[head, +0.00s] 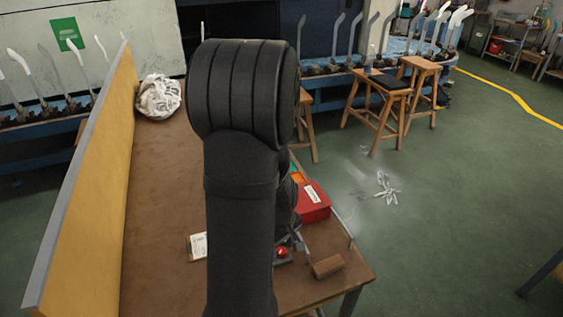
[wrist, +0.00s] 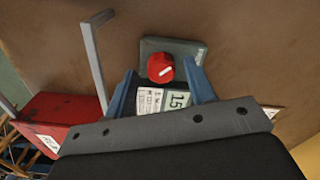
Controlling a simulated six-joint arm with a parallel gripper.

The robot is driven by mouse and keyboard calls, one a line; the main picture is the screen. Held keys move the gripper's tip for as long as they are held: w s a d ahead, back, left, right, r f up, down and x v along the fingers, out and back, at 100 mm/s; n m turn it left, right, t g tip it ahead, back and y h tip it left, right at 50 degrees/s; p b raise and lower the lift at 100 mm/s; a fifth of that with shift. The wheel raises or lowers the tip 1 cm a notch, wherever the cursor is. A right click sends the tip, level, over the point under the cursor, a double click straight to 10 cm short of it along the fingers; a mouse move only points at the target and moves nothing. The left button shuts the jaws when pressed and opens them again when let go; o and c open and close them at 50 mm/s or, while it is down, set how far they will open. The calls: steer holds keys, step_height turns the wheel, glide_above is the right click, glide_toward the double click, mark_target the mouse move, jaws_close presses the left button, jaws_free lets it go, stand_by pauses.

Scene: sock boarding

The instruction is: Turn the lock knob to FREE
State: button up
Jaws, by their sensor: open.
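The red lock knob (wrist: 158,66) sits on a small grey-green box (wrist: 185,50) on the brown table. A white pointer mark on its face slants up to the right in the wrist view. Lettering at the box's right edge is too small to read. My gripper (wrist: 161,76) is open, with its two blue fingers on either side of the knob in the picture; I cannot tell whether they touch it. In the head view the red knob (head: 281,252) shows just right of my arm, which hides most of the gripper.
Near the knob are a red bin (head: 312,203), a grey bent bar (wrist: 96,62) and a brown block (head: 327,267). A card marked 15 (wrist: 178,100) shows between the fingers. A yellow panel (head: 90,180) borders the table's left; a white cloth bundle (head: 158,97) lies at the back.

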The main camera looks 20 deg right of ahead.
steer(key=m, duration=0.4)
steer(key=shift+m, duration=0.4)
steer(key=m, duration=0.3)
steer(key=shift+m, duration=0.4)
step_height(320, 180, up, 31)
steer(key=m, duration=1.4)
steer(key=shift+f, duration=0.2)
steer(key=shift+m, duration=0.3)
